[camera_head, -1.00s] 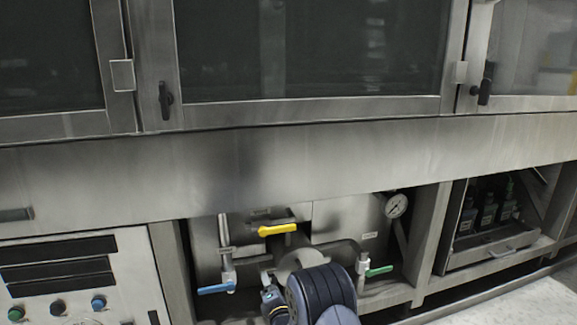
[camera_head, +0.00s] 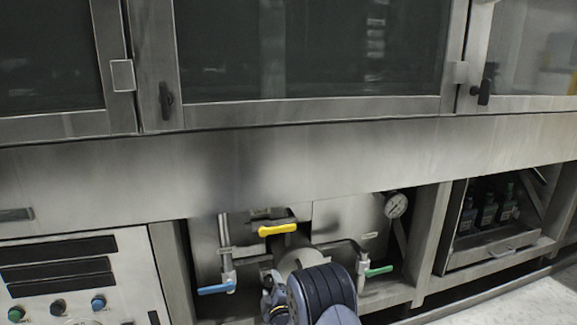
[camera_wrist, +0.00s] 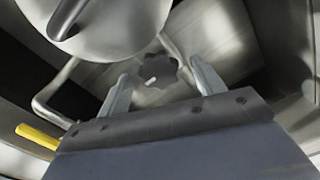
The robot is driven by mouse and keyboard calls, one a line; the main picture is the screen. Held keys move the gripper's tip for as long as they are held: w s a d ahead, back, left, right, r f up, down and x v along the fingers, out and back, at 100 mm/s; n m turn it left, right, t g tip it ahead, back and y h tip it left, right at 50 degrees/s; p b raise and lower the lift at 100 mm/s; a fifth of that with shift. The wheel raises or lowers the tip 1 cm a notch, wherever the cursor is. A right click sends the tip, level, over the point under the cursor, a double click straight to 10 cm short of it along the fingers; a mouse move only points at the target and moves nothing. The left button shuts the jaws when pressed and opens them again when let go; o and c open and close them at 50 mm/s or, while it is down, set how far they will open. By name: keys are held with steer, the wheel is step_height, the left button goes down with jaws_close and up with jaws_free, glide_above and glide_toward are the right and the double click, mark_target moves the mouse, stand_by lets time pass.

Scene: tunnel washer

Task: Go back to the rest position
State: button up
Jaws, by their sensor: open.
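My gripper (camera_wrist: 163,90) is open and empty in the wrist view, its two fingers apart with pipework and a steel panel behind them. In the head view my arm is at the bottom centre, in front of the washer's lower opening, and hides the fingers. A yellow-handled valve (camera_head: 277,230) lies level above it. A blue-handled valve (camera_head: 216,288) is to its left and a green-handled valve (camera_head: 379,271) to its right. The yellow handle also shows at the lower left of the wrist view (camera_wrist: 38,137).
A pressure gauge (camera_head: 396,205) is at the upper right of the opening. A control panel (camera_head: 135,265) with coloured buttons stands at the left. An open drawer (camera_head: 493,247) with several bottles is at the right. A steel beam (camera_head: 330,160) runs above the opening.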

steer(key=m, duration=0.3)
steer(key=shift+m, duration=0.4)
steer(key=shift+d+m, duration=0.1)
steer(key=shift+m, duration=1.8)
steer(key=shift+r, duration=0.1)
